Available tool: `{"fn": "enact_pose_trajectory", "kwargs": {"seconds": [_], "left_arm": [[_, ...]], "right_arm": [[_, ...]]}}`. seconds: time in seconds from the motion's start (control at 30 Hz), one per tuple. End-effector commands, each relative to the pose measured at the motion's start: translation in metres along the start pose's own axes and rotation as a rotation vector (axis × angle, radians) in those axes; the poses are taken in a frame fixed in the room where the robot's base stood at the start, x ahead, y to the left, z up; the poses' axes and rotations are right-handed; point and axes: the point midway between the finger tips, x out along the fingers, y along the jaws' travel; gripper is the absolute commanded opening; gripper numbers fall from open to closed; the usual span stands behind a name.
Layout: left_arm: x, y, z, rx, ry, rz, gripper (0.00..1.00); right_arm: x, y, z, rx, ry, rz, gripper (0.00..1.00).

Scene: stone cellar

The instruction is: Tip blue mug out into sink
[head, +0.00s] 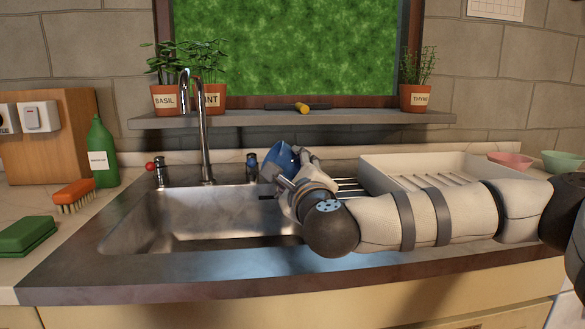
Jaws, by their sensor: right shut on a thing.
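The blue mug (281,161) is held by my right gripper (290,178) above the right part of the sink (165,216). The mug is tilted, and its lower part is partly hidden behind the gripper fingers. My right arm comes in from the right across the front of the counter. Whether anything is in the mug or running out of it I cannot tell. The sink is a metal basin set in a dark counter, with a tall curved tap (203,120) at its back. My left gripper is not in view.
A white dish rack (430,167) stands right of the sink, with a pink bowl (510,160) and a green bowl (562,162) beyond. On the left are a green bottle (101,155), an orange brush (74,194) and a green sponge (27,235). Potted herbs stand on the shelf (350,117).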

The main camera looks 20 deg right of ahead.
Motion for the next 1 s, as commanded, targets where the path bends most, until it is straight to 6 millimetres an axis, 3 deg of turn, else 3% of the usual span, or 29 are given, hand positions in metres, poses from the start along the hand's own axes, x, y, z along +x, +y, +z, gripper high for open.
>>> {"fn": "enact_pose_trajectory", "kwargs": {"seconds": [0.2, 1.0], "left_arm": [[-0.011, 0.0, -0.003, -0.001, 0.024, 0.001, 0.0], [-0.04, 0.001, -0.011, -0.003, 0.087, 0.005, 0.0]], "right_arm": [[0.0, 0.0, 0.002, -0.244, -0.003, -0.006, 0.04], [0.0, 0.017, -0.001, -0.577, -0.001, -0.002, 0.04]]}}
